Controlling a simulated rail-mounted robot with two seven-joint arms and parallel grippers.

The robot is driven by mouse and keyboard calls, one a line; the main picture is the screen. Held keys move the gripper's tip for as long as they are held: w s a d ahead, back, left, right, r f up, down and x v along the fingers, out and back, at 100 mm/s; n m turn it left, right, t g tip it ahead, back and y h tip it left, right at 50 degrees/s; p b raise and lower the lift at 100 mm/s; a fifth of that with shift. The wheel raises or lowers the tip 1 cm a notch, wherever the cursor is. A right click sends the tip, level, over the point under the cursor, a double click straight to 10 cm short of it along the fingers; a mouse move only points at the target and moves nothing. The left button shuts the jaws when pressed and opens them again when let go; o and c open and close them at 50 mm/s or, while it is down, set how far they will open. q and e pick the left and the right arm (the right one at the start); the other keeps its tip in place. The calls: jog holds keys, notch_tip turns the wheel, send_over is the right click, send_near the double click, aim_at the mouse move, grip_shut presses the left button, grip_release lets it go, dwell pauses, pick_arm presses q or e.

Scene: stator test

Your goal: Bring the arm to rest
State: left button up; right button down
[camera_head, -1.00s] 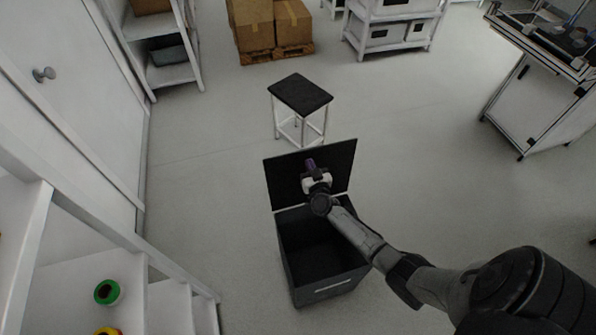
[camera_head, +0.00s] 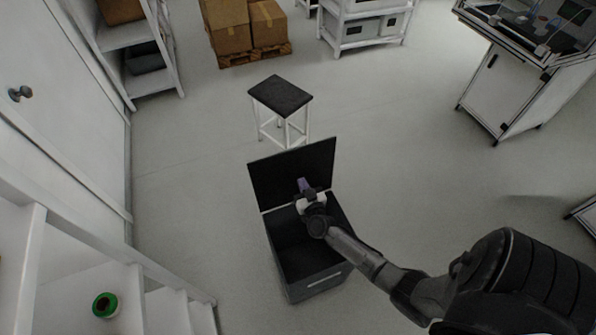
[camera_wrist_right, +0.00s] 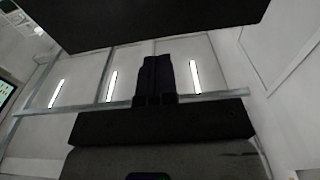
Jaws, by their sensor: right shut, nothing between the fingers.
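My right gripper (camera_head: 304,186) is shut and empty, with purple fingertips. In the head view it appears over the back of an open black box (camera_head: 284,290), in front of its raised lid (camera_head: 278,172). I cannot tell how far above the box it is. My right arm (camera_head: 355,255) reaches in from the lower right, across the box's right side. In the right wrist view the closed fingers (camera_wrist_right: 157,80) show dark at the middle. My left gripper is not in view.
A black-topped stool (camera_head: 280,95) stands behind the box. White shelving with a green spool (camera_head: 105,305) is at the lower left. Cardboard boxes (camera_head: 228,28) stand on a pallet at the back. A white cabinet (camera_head: 510,90) is at the right. Open floor lies between.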

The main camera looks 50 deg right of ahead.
jog(key=shift+r+p+v, duration=0.15)
jog(key=shift+v, duration=1.05)
jog(key=shift+r+p+v, duration=0.15)
jog(key=shift+r+v, duration=0.05)
jog(key=shift+v, duration=1)
